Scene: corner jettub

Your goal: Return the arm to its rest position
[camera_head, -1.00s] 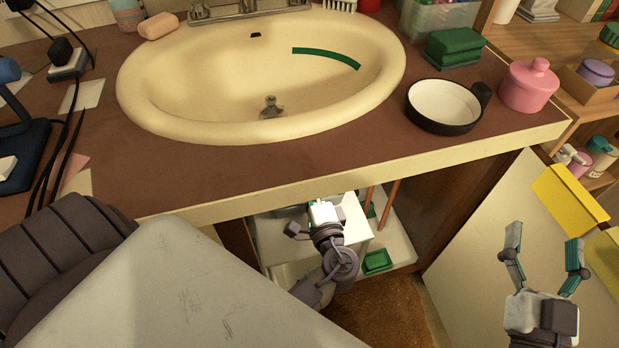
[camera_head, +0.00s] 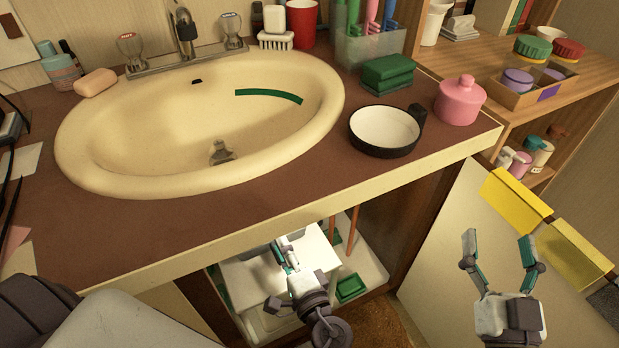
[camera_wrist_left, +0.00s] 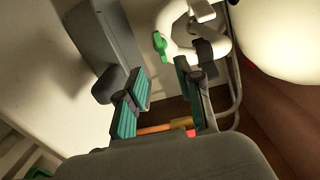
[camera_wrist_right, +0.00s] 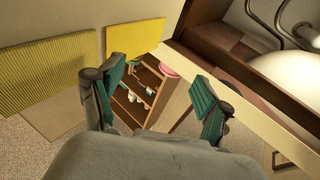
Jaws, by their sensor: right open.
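My left gripper (camera_head: 284,256) is low inside the open cabinet under the sink, partly hidden by its own wrist. In the left wrist view its two teal-padded fingers (camera_wrist_left: 160,98) stand apart, with nothing held between them. White pipework with a green tab (camera_wrist_left: 160,45) shows beyond the fingers. My right gripper (camera_head: 499,248) is raised in front of the open cabinet door at the right. Its fingers are spread and empty, which also shows in the right wrist view (camera_wrist_right: 160,88).
The countertop edge (camera_head: 300,216) runs above my left gripper. A green tray (camera_head: 351,288) and orange rods (camera_head: 353,230) are beside it in the cabinet. The door (camera_head: 440,255) with yellow pads (camera_head: 515,198) is behind my right gripper. A black-rimmed pan (camera_head: 385,130) and pink jar (camera_head: 460,100) stand on the counter.

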